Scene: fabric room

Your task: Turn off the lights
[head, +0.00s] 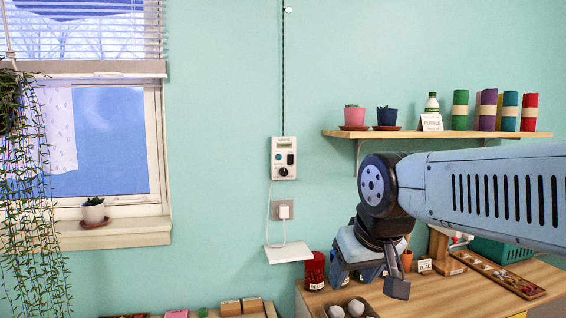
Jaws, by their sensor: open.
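A white wall control unit (284,158) hangs on the teal wall near the middle of the head view. It has a small display at the top, small buttons and a dark dial near its bottom. A dark cord runs up from it to a small white fitting near the top edge, and a white cable runs down. Whether it controls the lights is not marked legibly. My gripper (367,280) is open, pointing down in front of the desk. It is to the right of and below the unit, apart from it. The room is bright.
A socket with a white plug (283,211) and a small white shelf (288,253) sit below the unit. A wooden shelf (460,134) holds pots and coloured rolls. The wall left of the unit is clear.

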